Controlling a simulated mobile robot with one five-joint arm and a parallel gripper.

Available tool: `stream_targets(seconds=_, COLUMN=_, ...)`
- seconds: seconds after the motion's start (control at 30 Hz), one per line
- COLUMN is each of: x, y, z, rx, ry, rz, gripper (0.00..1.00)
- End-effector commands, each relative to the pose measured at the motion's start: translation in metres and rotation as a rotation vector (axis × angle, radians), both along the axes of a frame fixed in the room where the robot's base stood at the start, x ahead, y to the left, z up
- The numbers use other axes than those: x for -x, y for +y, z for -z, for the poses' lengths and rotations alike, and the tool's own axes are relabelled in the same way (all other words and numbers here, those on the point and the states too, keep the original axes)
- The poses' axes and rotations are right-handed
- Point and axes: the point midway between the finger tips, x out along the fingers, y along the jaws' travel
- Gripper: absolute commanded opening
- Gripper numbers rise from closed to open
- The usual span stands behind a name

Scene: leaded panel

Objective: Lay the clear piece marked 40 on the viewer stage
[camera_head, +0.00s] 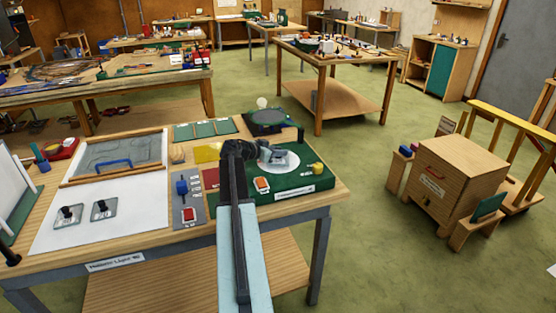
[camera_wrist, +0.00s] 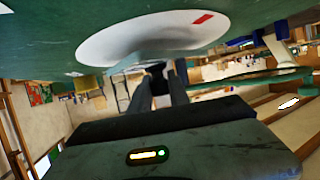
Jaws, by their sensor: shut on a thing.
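The viewer stage is a white disc (camera_head: 293,161) on a green box (camera_head: 306,182) at the front right of the bench. It also shows in the wrist view, where the scene looks upside down, as a white disc (camera_wrist: 150,35). My gripper (camera_head: 266,154) is over the disc, shut on a small clear piece (camera_head: 281,157) with a dark knob (camera_wrist: 157,70). The piece is close to the disc; I cannot tell if it touches. Its number is not readable. Two similar clear pieces with black knobs, one left (camera_head: 68,215) and one right (camera_head: 103,210), lie on a white sheet.
A wood-framed panel (camera_head: 115,155) lies at the back left.

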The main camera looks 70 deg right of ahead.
Motion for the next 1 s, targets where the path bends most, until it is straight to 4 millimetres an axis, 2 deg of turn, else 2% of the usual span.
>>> stream_targets(seconds=0.03, x=0.0, y=0.0, z=0.015, rx=0.001, ry=0.0, rz=0.0, gripper=0.0)
stream_targets(seconds=0.27, x=-0.001, y=0.001, z=0.011, rx=0.001, ry=0.0, rz=-0.001, gripper=0.0)
stream_targets(seconds=0.4, x=-0.001, y=0.001, z=0.015, rx=0.001, ry=0.001, rz=-0.001, gripper=0.0)
stream_targets(seconds=0.43, x=-0.001, y=0.001, z=0.014, rx=0.0, ry=0.0, rz=-0.001, gripper=0.27)
stream_targets(seconds=0.5, x=-0.001, y=0.001, z=0.014, rx=0.0, ry=0.0, rz=-0.001, gripper=0.44)
stream_targets(seconds=0.77, x=-0.001, y=0.001, z=0.013, rx=0.0, ry=0.0, rz=-0.002, gripper=0.44)
stream_targets(seconds=0.87, x=-0.002, y=0.001, z=0.008, rx=0.0, ry=0.0, rz=-0.002, gripper=0.44)
stream_targets(seconds=1.0, x=-0.012, y=0.023, z=-0.003, rx=0.001, ry=0.0, rz=-0.004, gripper=0.44)
